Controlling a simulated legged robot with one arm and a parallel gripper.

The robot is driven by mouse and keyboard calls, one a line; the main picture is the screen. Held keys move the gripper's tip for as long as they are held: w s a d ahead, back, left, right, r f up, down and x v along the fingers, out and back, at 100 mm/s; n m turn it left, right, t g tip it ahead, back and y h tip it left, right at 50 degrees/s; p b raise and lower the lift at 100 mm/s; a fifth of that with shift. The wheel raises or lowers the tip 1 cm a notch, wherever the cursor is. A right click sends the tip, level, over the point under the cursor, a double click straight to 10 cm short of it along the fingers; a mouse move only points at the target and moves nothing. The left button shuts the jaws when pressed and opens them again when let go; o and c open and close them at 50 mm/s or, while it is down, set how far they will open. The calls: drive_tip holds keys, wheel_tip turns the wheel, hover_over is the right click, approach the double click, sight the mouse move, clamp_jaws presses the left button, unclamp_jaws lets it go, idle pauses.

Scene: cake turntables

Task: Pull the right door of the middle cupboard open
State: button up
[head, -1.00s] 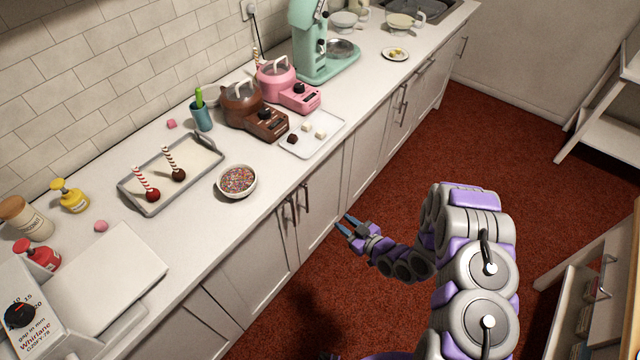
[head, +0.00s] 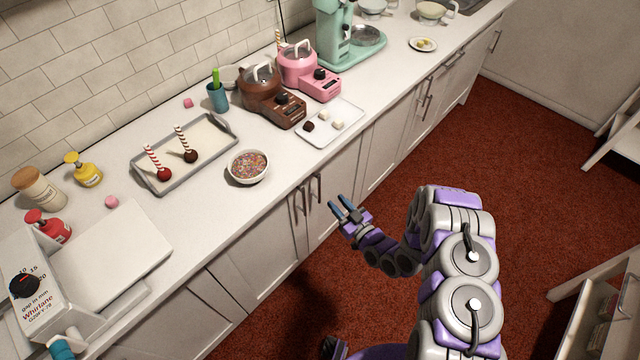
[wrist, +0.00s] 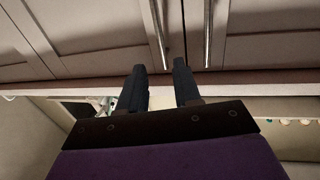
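The middle cupboard has two pale panelled doors under the counter, with a vertical bar handle on each. Its right door (head: 338,188) looks shut, and that door's handle (head: 316,189) is near its left edge, beside the left door's handle (head: 299,202). My gripper (head: 337,204) is open and empty, just right of and in front of the right door's handle, apart from it. In the wrist view, my gripper's two dark fingers (wrist: 158,80) are spread below two bar handles (wrist: 208,32), with nothing between them. I cannot tell there which handle is which.
The white countertop (head: 205,225) overhangs the doors. It holds a bowl of sprinkles (head: 248,167), a cake-pop tray (head: 184,153) and a white tray (head: 330,122). The red floor (head: 520,150) right of my arm is clear. A shelf unit (head: 600,290) stands at lower right.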

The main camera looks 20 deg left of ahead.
sight(319, 183)
drive_tip(key=shift+b+x, duration=0.95)
drive_tip(key=shift+x, duration=4.45)
drive_tip(key=shift+c, duration=0.2)
drive_tip(key=shift+s+a+f, duration=0.1)
clamp_jaws()
